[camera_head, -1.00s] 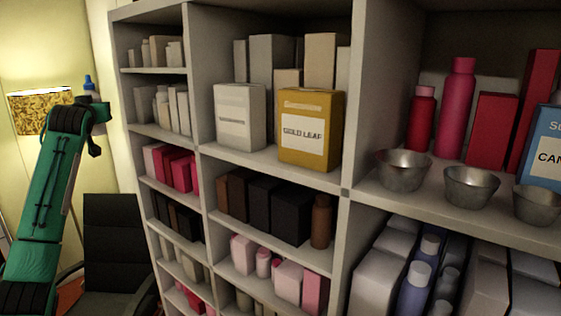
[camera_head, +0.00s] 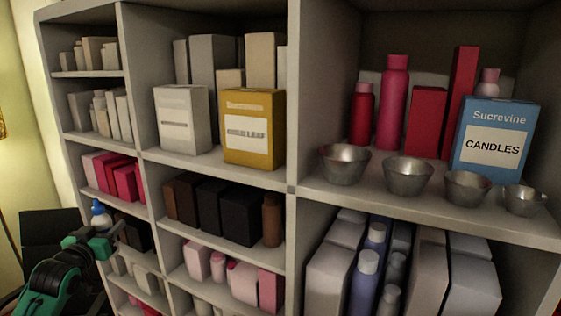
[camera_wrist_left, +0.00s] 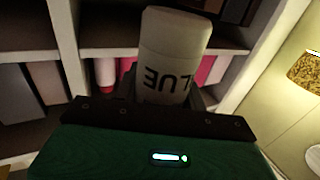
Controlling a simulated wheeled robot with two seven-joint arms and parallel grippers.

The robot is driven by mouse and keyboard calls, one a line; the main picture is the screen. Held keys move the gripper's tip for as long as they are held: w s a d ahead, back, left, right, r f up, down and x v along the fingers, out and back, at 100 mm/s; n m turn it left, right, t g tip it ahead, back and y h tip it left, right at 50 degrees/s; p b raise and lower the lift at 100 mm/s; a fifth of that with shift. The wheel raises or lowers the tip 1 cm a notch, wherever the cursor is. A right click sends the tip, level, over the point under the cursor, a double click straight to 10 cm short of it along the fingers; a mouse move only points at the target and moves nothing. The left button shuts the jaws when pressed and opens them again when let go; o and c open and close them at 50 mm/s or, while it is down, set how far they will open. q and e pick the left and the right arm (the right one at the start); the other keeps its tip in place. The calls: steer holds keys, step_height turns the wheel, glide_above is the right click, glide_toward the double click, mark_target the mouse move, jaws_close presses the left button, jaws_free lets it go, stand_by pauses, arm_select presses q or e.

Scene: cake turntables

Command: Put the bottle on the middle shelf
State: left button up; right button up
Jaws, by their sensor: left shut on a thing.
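The bottle (camera_head: 101,217) is white with a blue cap and appears upright. My left gripper (camera_head: 104,240) is shut on it, low at the left in front of the narrow left column of shelves. In the left wrist view the bottle (camera_wrist_left: 172,60) stands between the fingers, with dark letters "LUE" upside down on its side. The shelf unit (camera_head: 291,110) has several levels. Its central column has a level with dark boxes (camera_head: 222,208) between a level with larger boxes above and one with pink boxes below. My right gripper is not in view.
A white box (camera_head: 182,120) and a yellow gold leaf box (camera_head: 253,128) stand above the dark boxes. Metal bowls (camera_head: 408,177) and a blue candles box (camera_head: 495,138) fill the right shelf. A dark chair (camera_head: 48,240) stands at the left.

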arm_select(q)
steer(key=s+d+f+m+g+h, duration=0.1)
steer(key=s+d+f+m+h, duration=0.35)
steer(key=s+d+f, duration=0.5)
steer(key=s+d+f+m+g+h, duration=0.25)
steer(key=s+d+f+h, duration=0.4)
steer(key=s+d, duration=0.45)
steer(key=shift+s+d+f+n+t+y, duration=0.5)
steer(key=shift+s+d+n+t+y, duration=0.9)
steer(key=shift+d+n+y, duration=2.45)
step_height(320, 180, down, 11)
steer(key=d+m+y+b, duration=0.1)
steer(key=y+b, duration=0.1)
steer(key=b, duration=0.9)
steer(key=shift+w+t, duration=0.35)
steer(key=shift+w, duration=0.05)
steer(key=shift+m, duration=0.25)
